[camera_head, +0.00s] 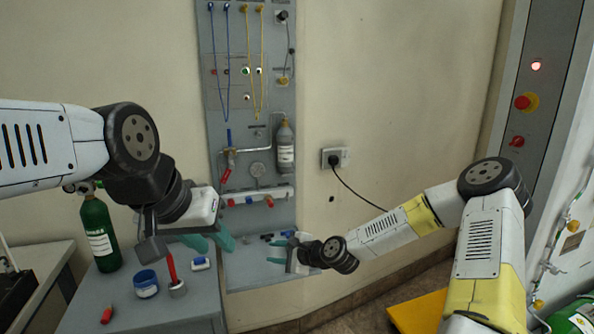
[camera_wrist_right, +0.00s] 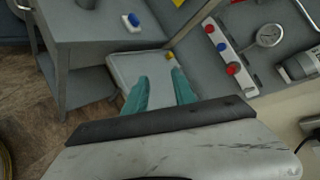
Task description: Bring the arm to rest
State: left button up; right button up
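My left gripper (camera_head: 210,243), with teal fingers, hangs over the back edge of the grey cart top at the left, its fingers apart and nothing visible between them. My right gripper (camera_head: 277,253) is near the shelf at the foot of the wall panel. Its teal fingers also show in the right wrist view (camera_wrist_right: 160,92), spread apart and empty. They point toward the pale shelf tray (camera_wrist_right: 132,72). The right arm stretches across from the right side. Part of the left gripper's body is hidden behind its wrist.
The cart top (camera_head: 188,315) holds a green cylinder (camera_head: 99,236), a blue jar (camera_head: 146,284), a red-handled tool (camera_head: 171,268) and a small blue-and-white part (camera_head: 200,263). The wall panel (camera_head: 207,110) carries hoses, a gauge (camera_head: 258,169) and a grey bottle (camera_head: 285,147). A plugged cable (camera_head: 357,194) hangs behind the right arm.

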jog(key=s+d+r+n+g+h, duration=0.3)
jog(key=s+d+r+n+h, duration=0.4)
jog(key=s+d+r+n, duration=0.65)
jog(key=s+d+r, duration=0.3)
jog(key=s+r, duration=0.2)
jog(key=s+d+r+n, duration=0.2)
jog(key=s+d+r, duration=0.2)
jog(key=s, duration=0.7)
notch_tip(320, 180, up, 2)
jog(key=shift+s+r+t+h, duration=0.2)
jog(key=shift+s+t+h, duration=0.05)
jog(key=shift+t+h, duration=0.05)
